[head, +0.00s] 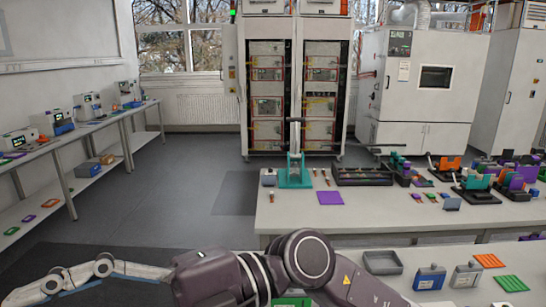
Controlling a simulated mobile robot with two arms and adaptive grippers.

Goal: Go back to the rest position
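Dark and silver links of my own arm cross the bottom of the head view, from the lower left edge to the bottom centre. The far left end runs out of the picture. I see no gripper fingertips, so I cannot tell what either gripper holds.
A white bench (283,222) stands ahead with a teal fixture (295,172), a purple plate (330,198) and a black tray (362,175). A nearer table holds a grey tray (383,262) and a blue container (429,277). Shelved benches line the left. Grey floor (170,195) is open between.

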